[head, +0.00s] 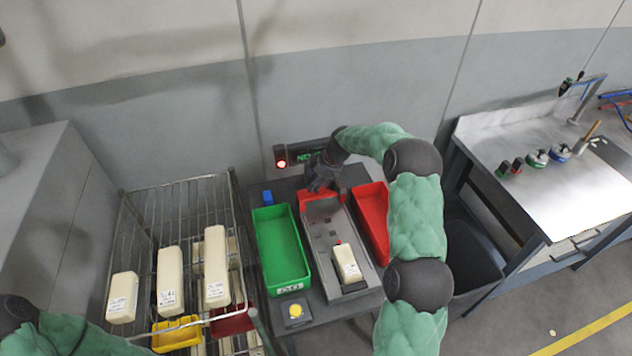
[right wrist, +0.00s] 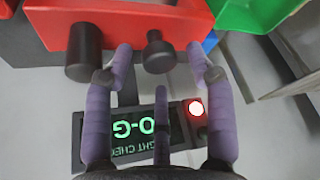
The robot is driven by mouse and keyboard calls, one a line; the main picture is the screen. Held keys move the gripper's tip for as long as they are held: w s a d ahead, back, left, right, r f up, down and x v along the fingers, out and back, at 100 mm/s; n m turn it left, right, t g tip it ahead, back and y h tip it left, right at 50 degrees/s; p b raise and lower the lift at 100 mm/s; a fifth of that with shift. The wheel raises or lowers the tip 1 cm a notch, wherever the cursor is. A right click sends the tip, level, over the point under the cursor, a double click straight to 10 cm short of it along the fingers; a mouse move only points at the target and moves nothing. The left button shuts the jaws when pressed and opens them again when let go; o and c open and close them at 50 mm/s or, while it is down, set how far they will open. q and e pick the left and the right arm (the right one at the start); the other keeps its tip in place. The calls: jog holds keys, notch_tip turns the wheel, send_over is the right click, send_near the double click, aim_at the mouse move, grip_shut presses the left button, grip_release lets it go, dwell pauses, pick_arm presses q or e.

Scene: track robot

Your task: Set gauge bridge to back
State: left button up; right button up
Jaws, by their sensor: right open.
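The gauge bridge (head: 318,197) is a red piece across the far end of a long grey gauge fixture (head: 322,230). In the right wrist view the red bridge (right wrist: 190,22) fills the top, with a thick black cylinder and a smaller black knob (right wrist: 158,52) on its face. My right gripper (head: 322,184) is over the bridge. Its purple fingers (right wrist: 160,68) are open on both sides of the small knob, with a gap on each side. A cream block (head: 346,262) with a label lies at the near end of the fixture. My left gripper is out of view.
A green bin (head: 280,246) and a red bin (head: 373,215) flank the fixture. A display with a lit red lamp (head: 281,163) stands behind. A yellow button (head: 296,310) is in front. A wire rack (head: 180,200) with cream blocks stands left, a workbench (head: 570,180) right.

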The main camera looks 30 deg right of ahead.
jog(key=v, duration=1.1)
jog(key=shift+r, duration=0.2)
jog(key=shift+w, duration=0.1)
